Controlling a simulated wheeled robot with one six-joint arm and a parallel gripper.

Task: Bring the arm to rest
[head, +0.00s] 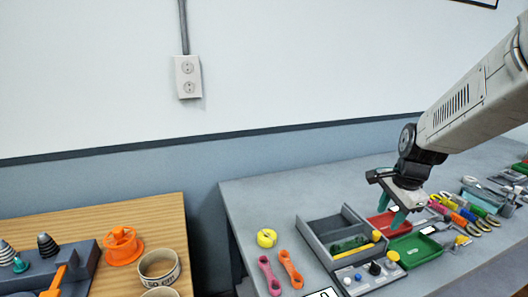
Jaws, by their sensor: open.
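My gripper (402,207) hangs from my arm at the right of the head view, with its teal fingers pointing down. It is open, and I see nothing between the fingers. It is over the grey table (285,195), near a red tray (382,222) and a green tray (416,249). Whether the fingertips touch anything below them I cannot tell.
A grey divided box (310,228), a yellow tape roll (267,238), pink (269,275) and orange (291,268) links and a knobbed panel (368,277) lie near. Several coloured-handled tools lie right. A wooden table (95,218) stands left.

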